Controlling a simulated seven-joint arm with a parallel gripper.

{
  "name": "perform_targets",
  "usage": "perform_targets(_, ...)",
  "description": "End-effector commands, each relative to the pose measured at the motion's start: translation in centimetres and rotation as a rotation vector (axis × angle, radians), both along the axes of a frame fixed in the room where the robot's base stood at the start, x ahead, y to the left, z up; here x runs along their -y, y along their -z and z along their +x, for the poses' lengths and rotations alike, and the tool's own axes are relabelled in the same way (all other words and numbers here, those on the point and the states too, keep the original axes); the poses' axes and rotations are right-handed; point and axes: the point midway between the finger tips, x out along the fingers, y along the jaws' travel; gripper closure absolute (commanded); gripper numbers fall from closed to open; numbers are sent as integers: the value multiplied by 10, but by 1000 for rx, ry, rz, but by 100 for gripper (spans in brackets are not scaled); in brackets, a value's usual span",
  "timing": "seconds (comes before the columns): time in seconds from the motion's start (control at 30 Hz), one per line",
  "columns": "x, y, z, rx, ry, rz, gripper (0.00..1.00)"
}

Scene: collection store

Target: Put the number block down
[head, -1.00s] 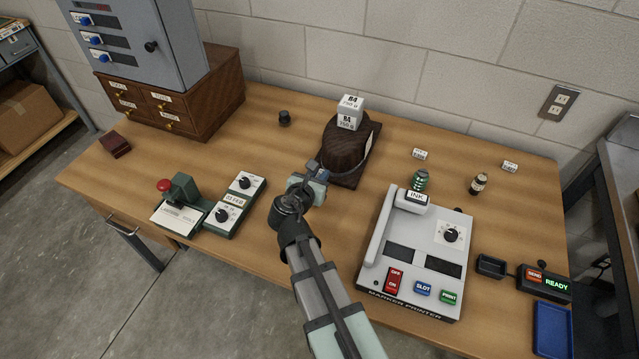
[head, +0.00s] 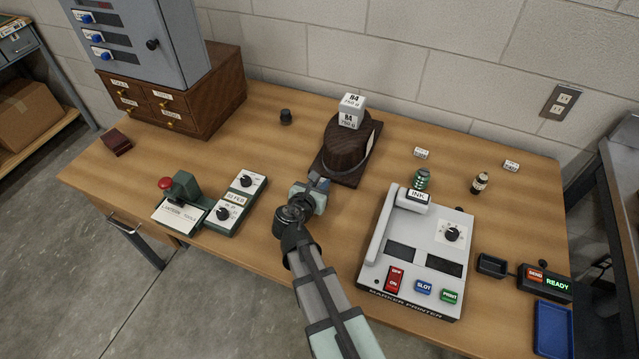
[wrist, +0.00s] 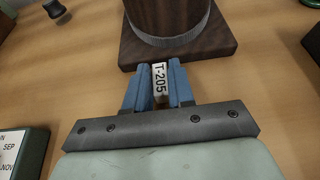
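The number block is a small white block marked T-205 (wrist: 160,79), seen in the wrist view. My gripper (wrist: 160,72) has its two blue fingers closed against the block's sides. In the head view, my gripper (head: 318,184) is over the table in front of the wooden stand; the block cannot be made out there. In the wrist view, the block is just short of the stand's base edge (wrist: 205,47). Whether the block touches the tabletop cannot be told.
The marker printer (head: 415,255) stands to the right, the date stamp device (head: 232,205) to the left. Bare tabletop (head: 270,165) lies left of the stand.

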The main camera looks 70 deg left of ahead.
Motion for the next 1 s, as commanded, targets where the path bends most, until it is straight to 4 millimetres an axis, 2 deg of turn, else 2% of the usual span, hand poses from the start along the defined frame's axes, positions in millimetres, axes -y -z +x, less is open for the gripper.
perform_targets(0.03, 0, 0, 0, 0, 0, 0, 72)
perform_targets(0.23, 0, 0, 0, 0, 0, 0, 53)
perform_targets(0.6, 2, -4, -1, 0, 0, 0, 52)
perform_targets(1.0, 48, -31, -45, -1, -2, 1, 52)
